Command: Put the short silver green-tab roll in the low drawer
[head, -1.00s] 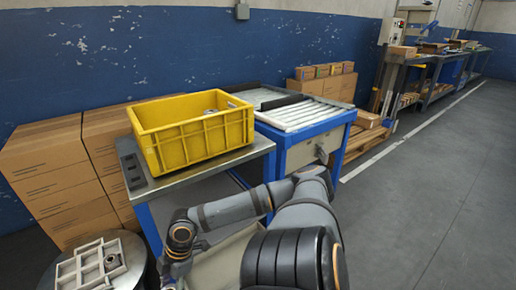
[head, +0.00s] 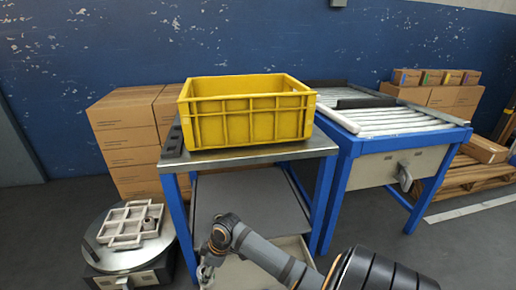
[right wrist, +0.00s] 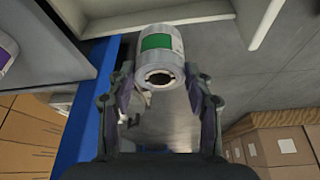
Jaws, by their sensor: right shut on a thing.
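My right gripper (head: 206,268) is low in front of the steel-topped blue stand in the head view. In the right wrist view the right gripper (right wrist: 159,78) is shut on the short silver roll (right wrist: 163,66), which has a green tab facing the camera. The roll's hollow end points towards the camera. A pale, low drawer (head: 292,246) shows under the stand in the head view, partly hidden by my right arm. A pale wall edge (right wrist: 160,20), probably the drawer's, lies beyond the roll in the right wrist view. My left gripper is not in view.
A yellow crate (head: 250,124) stands on the stand's top (head: 225,156). A grey shelf (head: 240,205) lies below. A round pedestal with a compartment tray (head: 128,224) is at left, a roller conveyor (head: 395,120) at right. A purple-tab roll (right wrist: 6,46) shows at the wrist view's left edge.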

